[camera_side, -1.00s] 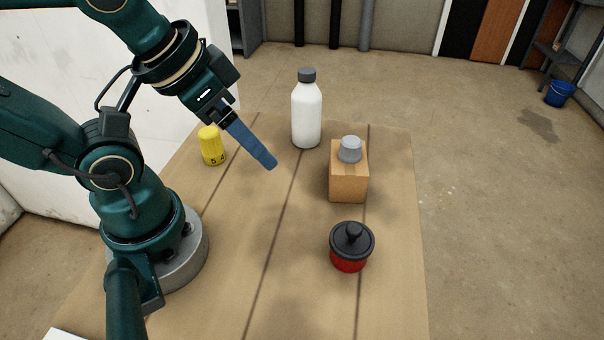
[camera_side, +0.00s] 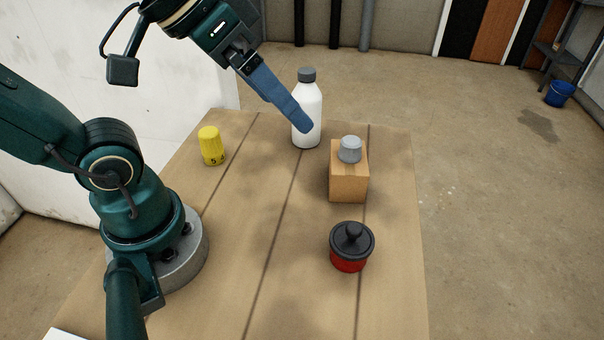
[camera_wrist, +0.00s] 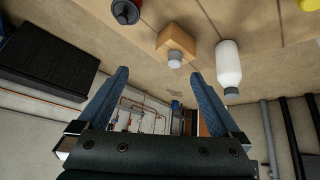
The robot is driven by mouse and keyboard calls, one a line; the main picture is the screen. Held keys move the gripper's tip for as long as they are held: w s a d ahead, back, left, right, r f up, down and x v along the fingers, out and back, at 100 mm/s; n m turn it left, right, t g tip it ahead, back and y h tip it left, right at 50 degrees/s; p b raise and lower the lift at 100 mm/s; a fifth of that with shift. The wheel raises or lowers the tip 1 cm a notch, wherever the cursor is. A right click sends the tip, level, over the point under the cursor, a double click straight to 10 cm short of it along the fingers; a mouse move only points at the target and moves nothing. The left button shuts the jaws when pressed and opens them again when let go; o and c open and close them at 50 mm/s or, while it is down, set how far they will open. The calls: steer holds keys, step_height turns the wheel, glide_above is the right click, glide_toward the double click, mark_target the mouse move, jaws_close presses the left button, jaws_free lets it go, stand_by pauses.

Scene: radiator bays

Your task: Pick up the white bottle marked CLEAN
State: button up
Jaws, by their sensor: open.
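The white bottle (camera_side: 306,103) with a grey cap stands upright at the far end of the wooden table. No CLEAN marking shows on the sides in view. In the side view my gripper (camera_side: 303,122) has its blue fingers in front of the bottle's lower left part, hiding some of it. In the wrist view the fingers (camera_wrist: 162,85) are spread apart with nothing between them. There the bottle (camera_wrist: 229,65) appears beyond and to the right of the right finger, outside the gap.
A cardboard box (camera_side: 348,185) with a grey cup-shaped piece (camera_side: 350,149) on top stands right of the bottle. A red pot with a black lid (camera_side: 351,247) is nearer the front. A yellow numbered piece (camera_side: 211,146) stands at the left. The table's middle is clear.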

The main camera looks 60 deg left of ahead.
steer(key=w+d+r+n+t+h, duration=0.1)
steer(key=w+r+t, duration=0.15)
steer(key=w, duration=0.45)
steer(key=w+d+r+n+t, duration=0.1)
steer(key=w+r+t, duration=0.15)
steer(key=w, duration=0.45)
steer(key=n+g+y, duration=0.2)
steer(key=n+y, duration=0.6)
steer(key=y, duration=0.4)
glide_above(304, 106)
step_height(304, 106, down, 6)
steer(key=shift+g, duration=0.3)
steer(key=f, duration=1.2)
steer(key=shift+w+a+f, duration=0.6)
steer(key=shift+a+f, duration=0.1)
steer(key=shift+x, duration=2.15)
